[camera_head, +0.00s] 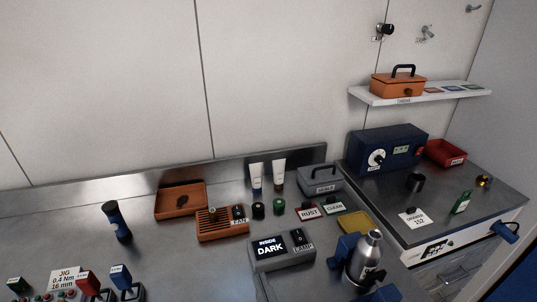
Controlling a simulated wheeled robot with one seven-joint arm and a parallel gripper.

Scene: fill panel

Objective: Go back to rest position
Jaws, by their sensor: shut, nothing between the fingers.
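My gripper and arm do not show in the head view. The task names no object. The view looks over a metal worktop (150,244) against a pale panelled wall, and no part of the arm crosses it.
A grey box reading "INSIDE DARK" (282,250) and a silver bottle (369,254) among blue parts stand at front right. An orange fan box (222,225), an orange tray (181,201) and a dark blue tool (117,221) stand left. A shelf (420,95) juts from the wall.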

